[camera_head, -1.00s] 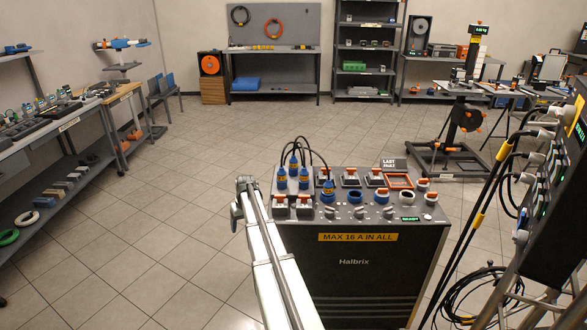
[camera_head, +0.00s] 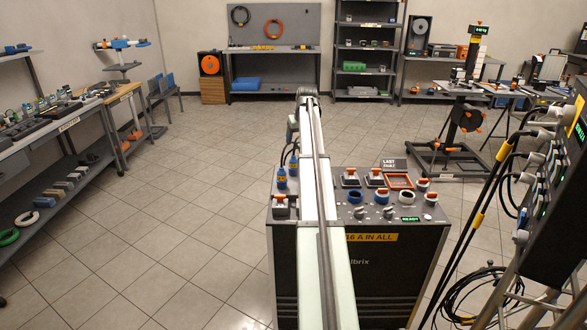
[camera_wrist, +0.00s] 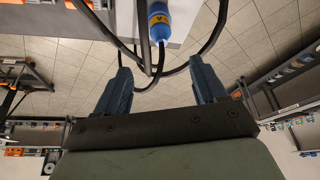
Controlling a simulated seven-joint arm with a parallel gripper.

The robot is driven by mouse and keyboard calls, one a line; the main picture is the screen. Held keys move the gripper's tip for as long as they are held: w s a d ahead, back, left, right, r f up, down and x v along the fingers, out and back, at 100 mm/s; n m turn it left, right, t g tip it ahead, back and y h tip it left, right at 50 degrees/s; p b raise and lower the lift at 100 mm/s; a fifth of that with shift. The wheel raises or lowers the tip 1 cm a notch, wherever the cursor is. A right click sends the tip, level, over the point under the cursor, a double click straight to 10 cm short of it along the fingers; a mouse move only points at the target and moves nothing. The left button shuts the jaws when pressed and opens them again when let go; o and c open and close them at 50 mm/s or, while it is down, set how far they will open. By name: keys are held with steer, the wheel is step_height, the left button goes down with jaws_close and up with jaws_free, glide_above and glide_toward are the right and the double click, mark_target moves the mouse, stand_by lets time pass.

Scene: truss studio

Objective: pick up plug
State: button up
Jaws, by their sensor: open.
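Blue plugs with yellow bands stand on top of the black console (camera_head: 395,262) in the head view. Two show left of my arm, a near plug (camera_head: 281,178) and one behind it (camera_head: 293,166); my arm hides the middle of the panel. In the wrist view a blue plug (camera_wrist: 159,24) with a yellow band and black cable shows at the top centre, beyond the fingertips. My gripper (camera_wrist: 161,68) is open, its two dark blue fingers apart. Black cables cross the space around and between the fingers; I cannot tell whether they touch. The head view does not show the fingers clearly.
The console also carries an orange-topped white switch (camera_head: 280,201), blue sockets (camera_head: 355,197) and an orange frame (camera_head: 398,181). A rack with cables (camera_head: 545,200) stands close on the right. Tiled floor (camera_head: 200,190) is open on the left.

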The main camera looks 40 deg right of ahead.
mark_target(294, 156)
steer(key=x, duration=0.7)
steer(key=shift+w+f, duration=0.1)
steer(key=shift+f, duration=0.15)
steer(key=shift+x, duration=2.9)
steer(key=shift+a+f, duration=0.1)
steer(key=shift+a, duration=0.15)
steer(key=shift+c, duration=0.4)
steer(key=c, duration=1.1)
steer(key=shift+c, duration=0.2)
